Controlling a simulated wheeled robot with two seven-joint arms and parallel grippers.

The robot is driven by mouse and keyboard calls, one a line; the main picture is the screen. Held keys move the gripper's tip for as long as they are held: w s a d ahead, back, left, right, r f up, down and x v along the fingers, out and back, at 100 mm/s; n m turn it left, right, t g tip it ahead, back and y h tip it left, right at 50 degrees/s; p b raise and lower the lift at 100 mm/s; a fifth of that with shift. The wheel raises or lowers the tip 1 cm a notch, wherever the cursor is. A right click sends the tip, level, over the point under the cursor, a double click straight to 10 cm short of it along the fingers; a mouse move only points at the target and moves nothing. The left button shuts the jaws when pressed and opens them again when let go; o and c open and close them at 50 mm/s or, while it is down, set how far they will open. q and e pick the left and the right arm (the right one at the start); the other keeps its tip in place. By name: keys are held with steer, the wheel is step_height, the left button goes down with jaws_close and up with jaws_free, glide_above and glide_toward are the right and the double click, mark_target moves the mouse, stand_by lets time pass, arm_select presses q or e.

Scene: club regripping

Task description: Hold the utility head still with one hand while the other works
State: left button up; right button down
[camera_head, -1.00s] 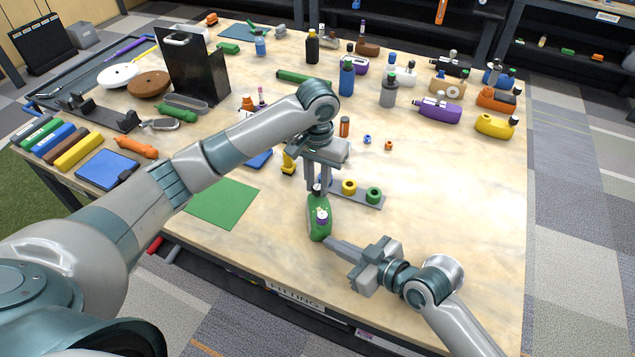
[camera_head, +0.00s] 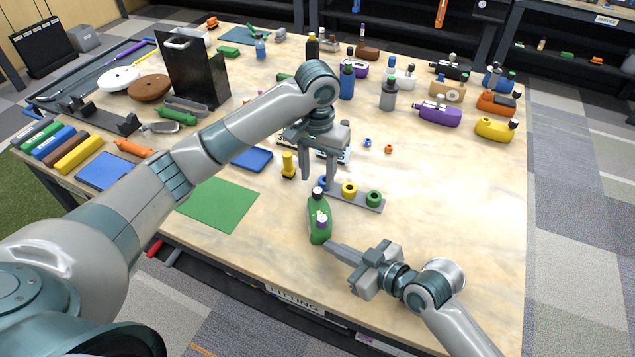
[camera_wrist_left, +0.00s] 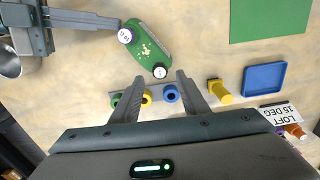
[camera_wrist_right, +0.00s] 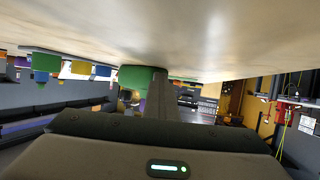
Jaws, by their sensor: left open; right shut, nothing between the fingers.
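The green utility head (camera_head: 318,228) lies near the table's front edge, with a black-collared post at its far end and a purple piece with a pale top on its near part. Both also show on the head (camera_wrist_left: 150,42) in the left wrist view. My left gripper (camera_head: 318,178) is open and empty, above and behind the head, apart from it. My right gripper (camera_head: 328,246) is shut with nothing between its fingers, its tips at the head's near right side. The right wrist view shows the head (camera_wrist_right: 135,76) beside the fingers; whether they touch I cannot tell.
A grey strip (camera_head: 369,206) with blue, yellow and green rings lies just behind the head. A yellow post (camera_head: 288,166), a blue tray (camera_head: 252,159) and a green mat (camera_head: 218,204) lie to the left. The table right of the strip is clear.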

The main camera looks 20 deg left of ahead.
mark_target(317, 190)
arm_select(q)
step_height(317, 190, up, 7)
steer(key=shift+r, duration=0.2)
stand_by(0.6)
arm_select(e)
steer(key=c, duration=2)
jaws_free()
steer(key=shift+d, duration=0.1)
steer(key=shift+v, duration=3.45)
steer(key=shift+o, duration=0.5)
